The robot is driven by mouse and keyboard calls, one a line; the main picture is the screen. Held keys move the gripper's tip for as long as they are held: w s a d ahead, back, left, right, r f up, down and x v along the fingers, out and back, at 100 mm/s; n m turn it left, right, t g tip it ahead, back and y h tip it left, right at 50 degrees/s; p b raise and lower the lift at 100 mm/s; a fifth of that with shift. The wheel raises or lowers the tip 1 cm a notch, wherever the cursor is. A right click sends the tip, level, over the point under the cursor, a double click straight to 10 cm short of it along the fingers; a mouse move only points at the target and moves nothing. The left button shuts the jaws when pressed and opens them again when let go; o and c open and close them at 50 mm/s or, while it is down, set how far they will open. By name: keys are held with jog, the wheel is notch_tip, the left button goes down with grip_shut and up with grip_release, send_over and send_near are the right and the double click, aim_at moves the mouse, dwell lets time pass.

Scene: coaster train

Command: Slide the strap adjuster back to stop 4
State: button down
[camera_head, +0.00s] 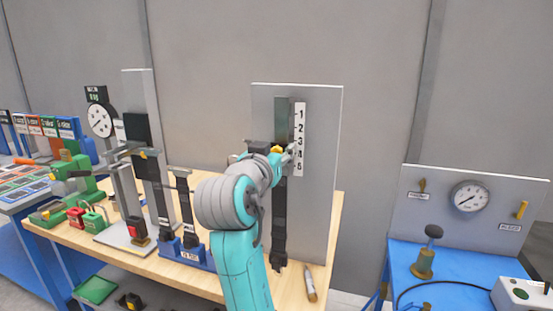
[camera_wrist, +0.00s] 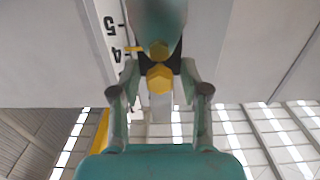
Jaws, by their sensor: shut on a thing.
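The strap adjuster (camera_wrist: 147,68) is a dark block with yellow hexagonal knobs, in the middle of the wrist view. My gripper (camera_wrist: 158,74) is shut on it, one finger on each side. In the head view my gripper (camera_head: 283,152) is at the strap on the grey upright board, and my arm hides most of the adjuster. The white scale (camera_head: 300,139) beside the strap runs from 1 at the top to 5 at the bottom. In the wrist view a yellow pointer (camera_wrist: 133,49) lies close to the 4 mark (camera_wrist: 116,53); exact alignment is hard to tell.
The grey board (camera_head: 318,190) stands on a wooden bench (camera_head: 180,262). Left of it are a blue strap stand (camera_head: 188,254) and a gauge post (camera_head: 101,121). A marker-like tube (camera_head: 310,284) lies at the board's foot. A blue bench with a gauge (camera_head: 470,196) is at right.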

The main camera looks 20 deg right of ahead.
jog(key=shift+r, duration=0.7)
jog(key=c, duration=0.9)
grip_release()
jog(key=shift+s+a, duration=0.1)
jog(key=v, duration=1.1)
jog(key=shift+s+a, duration=0.2)
jog(key=shift+s, duration=0.1)
jog(key=shift+f, duration=0.15)
